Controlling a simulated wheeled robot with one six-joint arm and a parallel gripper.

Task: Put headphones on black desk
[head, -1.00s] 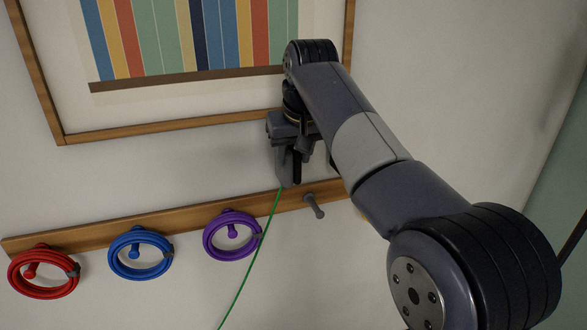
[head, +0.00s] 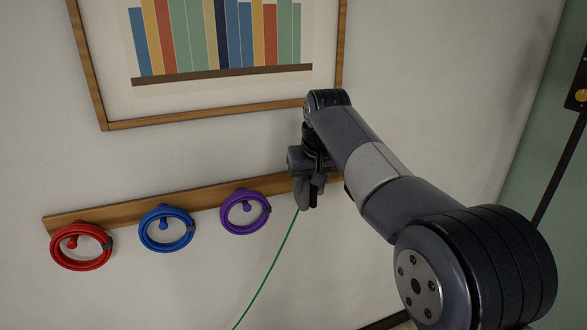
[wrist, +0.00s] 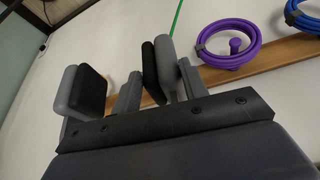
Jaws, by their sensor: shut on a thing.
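The headphones (wrist: 85,90) have grey cups with black pads facing each other and are held at my gripper. In the wrist view one cup is at the left, apart from the fingers, and the other is between the fingers of my gripper (wrist: 159,85). My gripper (head: 310,185) is shut on the headphones. In the head view they are small grey shapes at the gripper's tip, partly hidden. The headband cannot be made out. A thin green cord (head: 266,268) hangs from them. The black desk is not in view.
A wooden peg rail (head: 130,213) on the wall carries red (head: 80,247), blue (head: 166,228) and purple (head: 245,212) coils, close left of my gripper. A framed picture (head: 210,105) hangs above. The wall below the rail is clear.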

